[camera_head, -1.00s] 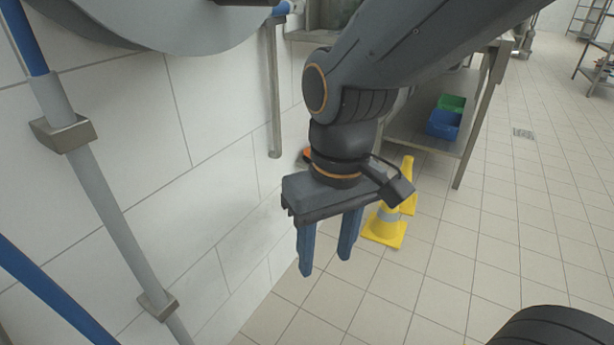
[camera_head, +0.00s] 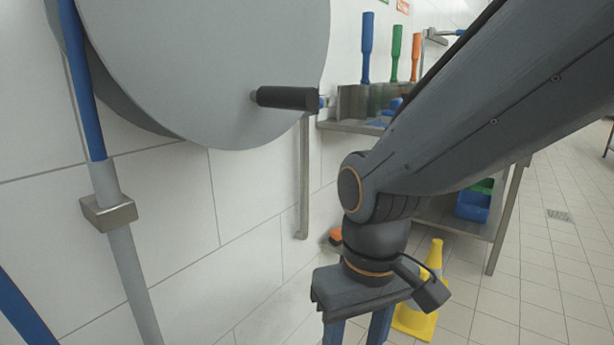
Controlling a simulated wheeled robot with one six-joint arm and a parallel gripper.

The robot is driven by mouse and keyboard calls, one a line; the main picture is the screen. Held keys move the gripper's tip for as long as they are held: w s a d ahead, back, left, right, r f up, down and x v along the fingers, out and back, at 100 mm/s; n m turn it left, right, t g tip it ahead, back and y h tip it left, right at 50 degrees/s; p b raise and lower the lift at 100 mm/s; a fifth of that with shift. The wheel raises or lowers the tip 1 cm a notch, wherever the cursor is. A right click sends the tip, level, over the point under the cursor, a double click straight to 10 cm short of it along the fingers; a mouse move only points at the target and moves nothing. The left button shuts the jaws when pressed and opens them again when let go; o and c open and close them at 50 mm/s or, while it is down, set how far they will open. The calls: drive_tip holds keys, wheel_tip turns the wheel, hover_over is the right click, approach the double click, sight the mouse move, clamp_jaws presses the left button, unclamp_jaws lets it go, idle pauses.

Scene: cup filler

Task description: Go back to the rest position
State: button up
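My gripper (camera_head: 358,334) hangs pointing down at the lower middle of the head view, at the end of my dark grey arm. Its two blue fingers stand apart with nothing visible between them. Their tips are cut off by the bottom edge of the picture. The gripper is in front of the white tiled wall and to the left of a yellow cone.
A large grey hose reel (camera_head: 210,60) with a black handle (camera_head: 287,98) is on the wall at upper left. A pipe with a blue hose (camera_head: 85,90) runs down beside it. A steel table (camera_head: 465,228) with bins and the yellow cone (camera_head: 418,318) stand behind my arm. Tiled floor lies open at right.

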drive_tip(key=d+r+m+p, duration=0.4)
drive_tip(key=d+r+p, duration=0.8)
drive_tip(key=p, duration=1)
drive_tip(key=shift+s+d+r+h, duration=0.3)
drive_tip(key=shift+s+d+r, duration=0.1)
drive_tip(key=shift+r, duration=1.45)
